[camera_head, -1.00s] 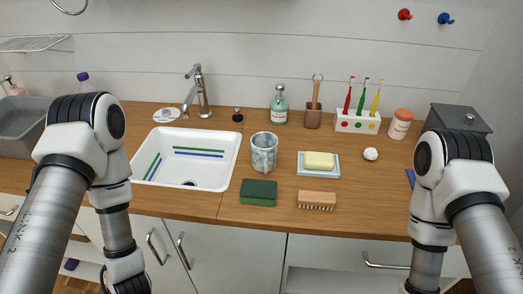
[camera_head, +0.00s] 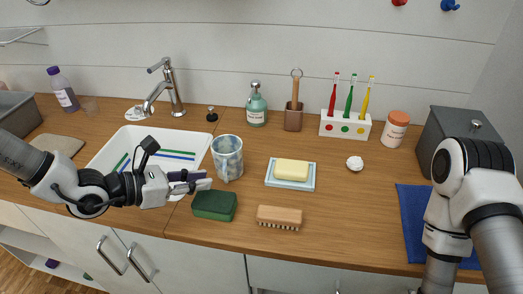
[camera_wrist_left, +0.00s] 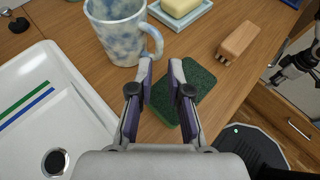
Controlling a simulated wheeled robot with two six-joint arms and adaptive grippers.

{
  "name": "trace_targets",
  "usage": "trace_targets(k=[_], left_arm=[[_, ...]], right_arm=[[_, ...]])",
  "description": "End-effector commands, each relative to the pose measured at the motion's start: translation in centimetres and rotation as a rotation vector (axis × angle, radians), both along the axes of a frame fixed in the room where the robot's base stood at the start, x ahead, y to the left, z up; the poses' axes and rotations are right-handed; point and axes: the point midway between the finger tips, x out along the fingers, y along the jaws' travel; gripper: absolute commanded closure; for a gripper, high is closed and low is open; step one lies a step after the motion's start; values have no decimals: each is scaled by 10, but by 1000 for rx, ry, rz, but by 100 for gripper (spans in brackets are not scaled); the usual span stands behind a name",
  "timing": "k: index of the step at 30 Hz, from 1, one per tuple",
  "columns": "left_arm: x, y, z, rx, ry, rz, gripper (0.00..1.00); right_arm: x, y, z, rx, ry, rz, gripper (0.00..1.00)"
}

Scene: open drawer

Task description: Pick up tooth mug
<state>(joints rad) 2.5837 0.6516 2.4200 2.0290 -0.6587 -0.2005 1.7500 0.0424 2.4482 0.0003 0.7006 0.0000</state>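The tooth mug (camera_head: 227,157) is blue and white marbled and stands upright on the wooden counter, right of the sink. It also shows in the left wrist view (camera_wrist_left: 115,30), with its handle toward the lower right. My left gripper (camera_head: 205,180) is low in front of the mug, beside the green sponge, and apart from the mug. In the left wrist view its two fingers (camera_wrist_left: 161,75) are parted with a gap between them, nothing held, and the sponge (camera_wrist_left: 183,95) lies beyond and below them. My right arm (camera_head: 462,190) shows at the right; its gripper is out of the picture.
The white sink (camera_head: 100,160) is left of the mug. A wooden brush (camera_head: 279,215) and a soap dish (camera_head: 290,185) with yellow soap lie to the right. A soap bottle (camera_head: 256,105) and toothbrush holder (camera_head: 345,127) stand behind. A blue cloth (camera_head: 410,215) lies at the right.

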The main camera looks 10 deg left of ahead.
Motion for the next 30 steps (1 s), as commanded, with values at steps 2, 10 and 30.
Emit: trace_targets(k=[2, 10, 30], left_arm=[[2, -2, -2, 3, 0, -1, 83], [17, -19, -11, 4, 1, -3, 83], [50, -54, -27, 1, 1, -2, 100]], right_arm=[[-1, 0, 0, 0, 2, 2, 60], [-1, 0, -1, 0, 3, 3, 60], [-1, 0, 5, 0, 2, 3, 60]])
